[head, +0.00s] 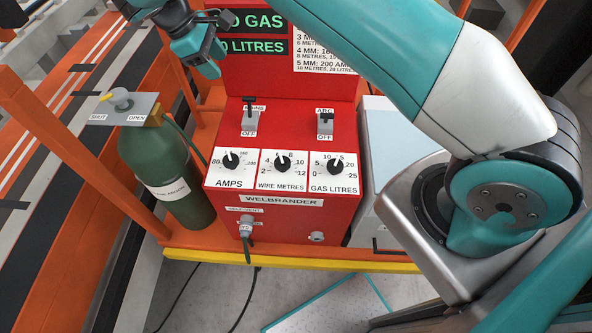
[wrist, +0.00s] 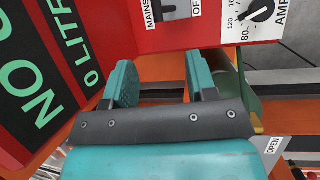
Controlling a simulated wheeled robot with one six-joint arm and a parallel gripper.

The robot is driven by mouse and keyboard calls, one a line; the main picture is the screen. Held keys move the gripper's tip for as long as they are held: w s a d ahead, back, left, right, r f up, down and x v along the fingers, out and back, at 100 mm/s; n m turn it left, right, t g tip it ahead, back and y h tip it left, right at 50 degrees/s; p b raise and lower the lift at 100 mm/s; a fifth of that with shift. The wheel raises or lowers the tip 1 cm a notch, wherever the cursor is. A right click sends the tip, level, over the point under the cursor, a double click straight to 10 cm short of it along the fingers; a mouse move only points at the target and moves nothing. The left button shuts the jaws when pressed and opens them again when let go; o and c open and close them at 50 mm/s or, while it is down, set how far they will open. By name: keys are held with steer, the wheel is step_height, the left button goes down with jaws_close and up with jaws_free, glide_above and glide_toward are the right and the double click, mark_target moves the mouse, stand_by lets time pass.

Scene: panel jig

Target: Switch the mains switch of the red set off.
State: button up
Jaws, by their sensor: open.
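The red set (head: 275,215), labelled WELBRANDER, stands in the middle of the head view. Its mains switch (head: 249,122) is at the upper left of its front, with a MAINS label above and OFF below. The black lever (head: 249,101) stands at the upper end, away from OFF. Part of this switch also shows at the top of the wrist view (wrist: 169,10). My gripper (head: 212,50) is above and left of the switch, apart from it. In the wrist view its two teal fingers (wrist: 161,78) are spread, with nothing between them.
An ARC switch (head: 325,124) sits right of the mains switch, above three dials including the AMPS dial (head: 231,162). A green cylinder (head: 165,175) with a SHUT/OPEN valve plate (head: 121,108) stands left. An orange frame post (head: 70,140) is further left.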

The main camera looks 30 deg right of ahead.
steer(key=s+d+r+t+y+b, duration=0.2)
steer(key=s+r+b, duration=0.3)
steer(key=b, duration=0.2)
steer(key=s+f+m+y+b, duration=0.2)
steer(key=s+b, duration=0.3)
steer(key=s, duration=0.9)
steer(key=s+f+m+y+b, duration=0.1)
steer(key=s+f+y+b, duration=0.3)
steer(key=s, duration=1)
steer(key=shift+s+a+f+m+g+y+b, duration=0.2)
steer(key=shift+s+a+m+g+y+b, duration=0.15)
steer(key=shift+b, duration=0.6)
steer(key=shift+w, duration=0.1)
